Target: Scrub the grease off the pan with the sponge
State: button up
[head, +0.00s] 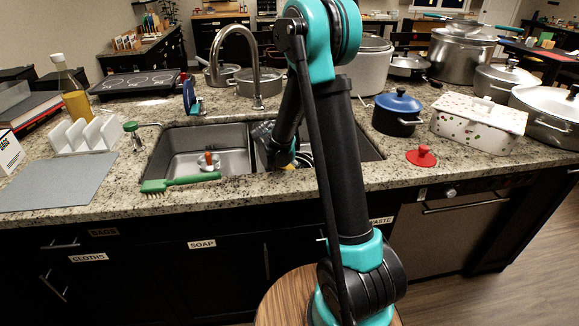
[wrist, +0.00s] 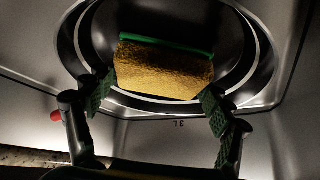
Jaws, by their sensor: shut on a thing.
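A yellow sponge (wrist: 165,72) with a green scouring layer on its far side shows in the wrist view, between the fingertips of my gripper (wrist: 158,96). My gripper is shut on it, with green-padded fingers at either end. The sponge is over the inside of a round metal pan (wrist: 262,62) in the sink. I cannot tell whether it touches the pan's floor. No grease can be made out in the dark pan. In the head view my arm reaches down into the right basin, and my gripper (head: 291,160) is mostly hidden there.
The sink's left basin (head: 190,165) holds a small red-topped item. A green brush (head: 180,182) lies on the front counter edge. The faucet (head: 256,75) rises behind the basins.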

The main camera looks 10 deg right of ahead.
jog(key=shift+f, duration=0.1)
jog(key=shift+w, duration=1.8)
jog(key=shift+s, duration=0.1)
jog(key=shift+s+f, duration=0.15)
jog(key=shift+s, duration=1.65)
jog(key=shift+w+r, duration=0.1)
jog(key=shift+r, duration=2.95)
